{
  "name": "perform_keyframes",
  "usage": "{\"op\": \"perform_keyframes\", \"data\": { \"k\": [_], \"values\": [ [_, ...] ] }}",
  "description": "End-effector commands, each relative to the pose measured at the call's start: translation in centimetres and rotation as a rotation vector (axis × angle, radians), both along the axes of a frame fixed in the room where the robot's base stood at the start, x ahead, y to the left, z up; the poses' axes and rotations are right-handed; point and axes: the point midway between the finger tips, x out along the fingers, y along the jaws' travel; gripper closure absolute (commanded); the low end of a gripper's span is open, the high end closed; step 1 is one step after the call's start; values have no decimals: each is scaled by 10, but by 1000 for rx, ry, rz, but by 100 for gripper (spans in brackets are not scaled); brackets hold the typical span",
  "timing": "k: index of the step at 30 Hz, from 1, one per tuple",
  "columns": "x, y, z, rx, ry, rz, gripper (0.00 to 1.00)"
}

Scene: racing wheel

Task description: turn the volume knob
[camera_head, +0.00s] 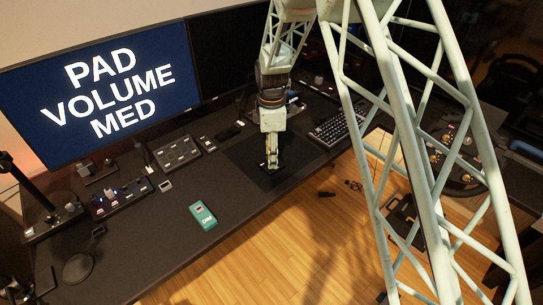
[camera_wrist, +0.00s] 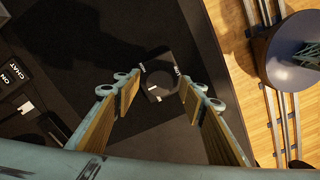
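In the wrist view, a small dark device with a round knob (camera_wrist: 160,82) and white markings lies on the black desk surface, between and beyond the fingertips of my gripper (camera_wrist: 162,92). The two fingers are apart, one on each side of the knob in the picture, with nothing held. I cannot tell whether either finger touches it. In the head view, my gripper (camera_head: 271,166) points down over the dark desk mat, and the knob is not clearly visible there. The monitor (camera_head: 100,90) reads "PAD VOLUME MED".
A teal box (camera_head: 203,215) sits near the desk's front edge. A grey button panel (camera_head: 177,153) stands left of my gripper, a keyboard (camera_head: 335,128) to the right. In the wrist view, a labelled panel (camera_wrist: 14,78) is at left and wooden floor (camera_wrist: 240,75) lies beyond the desk edge.

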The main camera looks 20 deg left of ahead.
Motion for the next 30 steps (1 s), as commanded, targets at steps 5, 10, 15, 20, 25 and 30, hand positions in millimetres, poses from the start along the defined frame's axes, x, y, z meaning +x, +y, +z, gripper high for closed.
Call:
{"op": "perform_keyframes", "data": {
  "k": [5, 10, 15, 20, 25, 30],
  "values": [
    [0, 0, 0, 0, 0, 0, 62],
    [0, 0, 0, 0, 0, 0, 76],
    [0, 0, 0, 0, 0, 0, 86],
    [0, 0, 0, 0, 0, -5, 86],
    [0, 0, 1, 0, 0, -33, 86],
    [0, 0, 1, 0, 0, -91, 86]
  ]
}}
